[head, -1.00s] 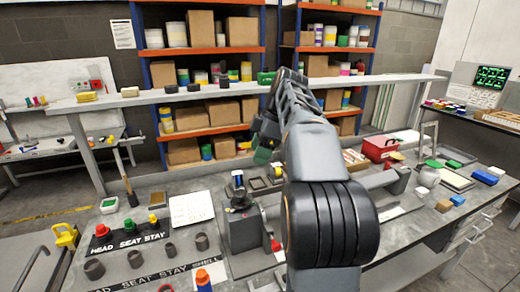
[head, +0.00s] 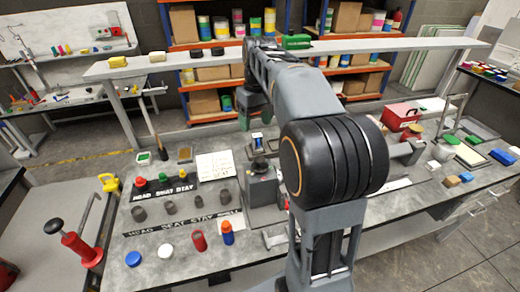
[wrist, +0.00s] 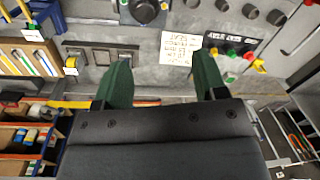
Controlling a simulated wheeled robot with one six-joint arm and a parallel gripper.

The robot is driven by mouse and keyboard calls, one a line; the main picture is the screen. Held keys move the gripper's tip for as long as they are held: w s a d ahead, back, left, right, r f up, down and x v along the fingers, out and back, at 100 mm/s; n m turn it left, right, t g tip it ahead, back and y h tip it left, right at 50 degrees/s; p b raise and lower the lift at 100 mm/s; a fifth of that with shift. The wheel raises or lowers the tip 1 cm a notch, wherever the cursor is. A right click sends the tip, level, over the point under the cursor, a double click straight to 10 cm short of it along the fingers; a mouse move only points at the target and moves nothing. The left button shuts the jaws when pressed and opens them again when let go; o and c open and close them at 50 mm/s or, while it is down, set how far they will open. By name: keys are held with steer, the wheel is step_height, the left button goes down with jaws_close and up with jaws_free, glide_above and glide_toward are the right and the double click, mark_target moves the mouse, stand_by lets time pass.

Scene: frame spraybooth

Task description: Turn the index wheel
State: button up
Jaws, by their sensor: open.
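A dark round knob (head: 259,165) sits on top of a grey block fixture (head: 262,189) on the bench, left of my arm. It looks like the index wheel, but I cannot make out markings. A round black part, likely the same knob, shows at the top edge of the wrist view (wrist: 145,10), cut off by the frame. My gripper's two green fingers (wrist: 163,78) are apart with nothing between them. In the head view my gripper (head: 243,112) hangs above the back of the bench, behind the knob and apart from it.
Labelled rows of coloured knobs and grey rings (head: 170,207) lie left of the fixture, by a white sheet (head: 215,166). A raised shelf (head: 180,65) runs behind the bench. A red box (head: 400,116) stands at right.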

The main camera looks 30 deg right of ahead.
mark_target(260, 159)
steer(key=f+m, duration=0.2)
steer(key=f, duration=0.3)
steer(key=d+f+m, duration=0.1)
steer(key=f+m, duration=0.1)
steer(key=f, duration=0.3)
steer(key=f+m+h+p, duration=0.1)
steer(key=f+m, duration=0.2)
steer(key=f, duration=0.2)
steer(key=shift+w+d, duration=0.2)
steer(key=shift+d, duration=0.05)
steer(key=shift+c, duration=0.2)
steer(key=c, duration=0.9)
